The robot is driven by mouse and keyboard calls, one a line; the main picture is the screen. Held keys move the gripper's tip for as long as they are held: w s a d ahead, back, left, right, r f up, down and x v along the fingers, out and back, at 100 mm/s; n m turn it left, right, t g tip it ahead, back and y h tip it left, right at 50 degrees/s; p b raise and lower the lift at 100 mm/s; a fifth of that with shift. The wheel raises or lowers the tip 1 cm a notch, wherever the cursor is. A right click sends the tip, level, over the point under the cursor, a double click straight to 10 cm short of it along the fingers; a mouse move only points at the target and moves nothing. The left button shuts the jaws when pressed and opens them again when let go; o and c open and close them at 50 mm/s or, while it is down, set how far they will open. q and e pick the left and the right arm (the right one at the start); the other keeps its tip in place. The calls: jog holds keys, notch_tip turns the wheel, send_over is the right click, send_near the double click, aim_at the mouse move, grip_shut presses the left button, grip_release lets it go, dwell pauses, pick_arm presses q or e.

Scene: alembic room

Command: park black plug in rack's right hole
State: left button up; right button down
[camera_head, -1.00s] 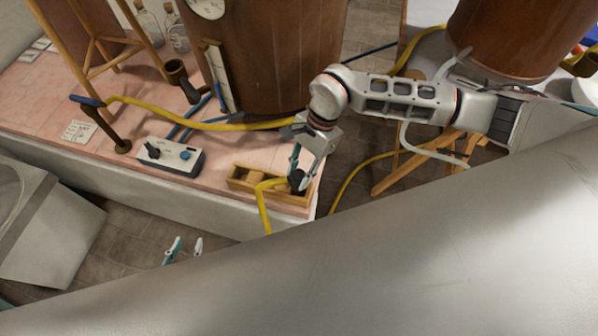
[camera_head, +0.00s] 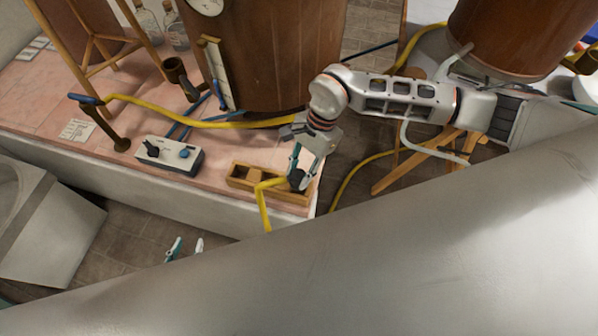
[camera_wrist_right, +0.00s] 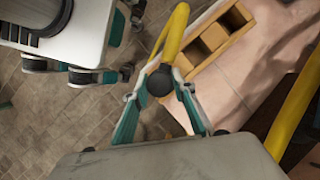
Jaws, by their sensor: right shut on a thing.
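The black plug (camera_wrist_right: 159,80) is on the end of a yellow hose (camera_wrist_right: 172,35). My right gripper (camera_wrist_right: 165,79) is shut on the plug. In the head view the right gripper (camera_head: 298,176) and plug overlap the right end of the wooden rack (camera_head: 285,202). In the right wrist view the rack (camera_wrist_right: 221,44) shows open dark holes, and the plug appears just off its near end. The rack's right hole is hidden in the head view, and I cannot tell the plug's height above it. My left gripper (camera_head: 186,246) is open and empty, low in front of the bench.
The rack sits near the front right corner of the pink-tiled bench (camera_head: 60,115). A white control box (camera_head: 170,156) stands left of it. A large copper vessel (camera_head: 265,60) is behind. The yellow hose drapes over the bench's front edge.

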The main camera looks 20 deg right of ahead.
jog(key=shift+f+b, duration=0.75)
jog(key=shift+f, duration=0.65)
dwell(3.0)
jog(key=c, duration=1.6)
grip_release()
jog(key=shift+r, duration=0.1)
jog(key=shift+r+p, duration=2.25)
jog(key=shift+r, duration=1.15)
